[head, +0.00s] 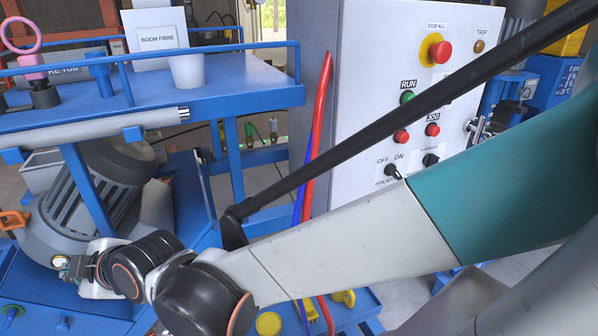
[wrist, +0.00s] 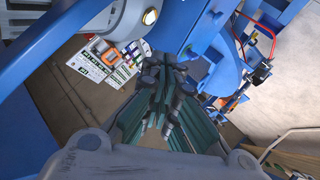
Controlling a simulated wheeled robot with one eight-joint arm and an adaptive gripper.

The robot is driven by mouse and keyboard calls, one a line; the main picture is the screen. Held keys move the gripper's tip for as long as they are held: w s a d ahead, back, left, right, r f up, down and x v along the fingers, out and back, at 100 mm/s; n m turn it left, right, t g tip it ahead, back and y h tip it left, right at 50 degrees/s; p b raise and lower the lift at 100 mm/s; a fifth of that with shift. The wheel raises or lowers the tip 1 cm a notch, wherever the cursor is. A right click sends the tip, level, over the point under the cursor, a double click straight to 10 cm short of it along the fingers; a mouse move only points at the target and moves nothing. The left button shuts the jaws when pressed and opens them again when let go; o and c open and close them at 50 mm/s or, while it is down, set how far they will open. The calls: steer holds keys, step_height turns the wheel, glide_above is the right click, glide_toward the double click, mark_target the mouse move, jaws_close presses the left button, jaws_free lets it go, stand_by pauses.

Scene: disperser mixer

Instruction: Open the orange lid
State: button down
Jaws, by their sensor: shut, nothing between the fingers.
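My gripper (wrist: 166,115) shows in the wrist view with its dark fingers together and nothing between them. Beyond the fingertips to the upper left is an orange square piece (wrist: 108,55) beside white labelled panels; it may be the orange lid, but it is too small to tell its shape or whether it is closed. My gripper is apart from it. In the head view, my arm reaches to the lower left and the gripper fingers cannot be made out. An orange part (head: 14,220) sits at the left edge by the grey motor; I cannot tell whether it is a lid.
A grey control cabinet (head: 345,120) with buttons stands at the right. A blue platform (head: 225,85) carries a white cup (head: 187,72) and a sign. The grey motor (head: 95,200) is below it. Blue framework (wrist: 60,75) crowds the wrist view; open floor (wrist: 290,75) shows at its right.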

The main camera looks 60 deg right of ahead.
steer(key=shift+s+d+f+m+g, duration=0.1)
steer(key=shift+s+d+m+g, duration=0.1)
steer(key=shift+s+d+m, duration=0.25)
steer(key=shift+s+d+f+m+g, duration=0.1)
steer(key=shift+s+m+g, duration=0.1)
steer(key=shift+s+m, duration=0.3)
steer(key=shift+s, duration=0.15)
steer(key=s+d+f+m+g+h, duration=0.1)
steer(key=s+d+m+g, duration=0.1)
steer(key=s+d+m, duration=0.4)
steer(key=s+d+m+g+h, duration=0.1)
steer(key=s+m+g+h, duration=0.15)
steer(key=s, duration=0.45)
steer(key=w+a+n+t+y, duration=0.1)
steer(key=w+a+n+t, duration=0.3)
steer(key=w+n, duration=0.3)
steer(key=w+a+n+t+y+b, duration=0.1)
steer(key=w+a+n+t+y, duration=0.1)
steer(key=w+a+n+t, duration=0.2)
steer(key=w+a+r+n+t+y, duration=0.1)
steer(key=w+a+n+t, duration=0.3)
steer(key=w+n, duration=0.6)
steer(key=w+a, duration=0.2)
steer(key=w, duration=0.2)
steer(key=shift+w+y, duration=0.25)
steer(key=shift+y, duration=0.1)
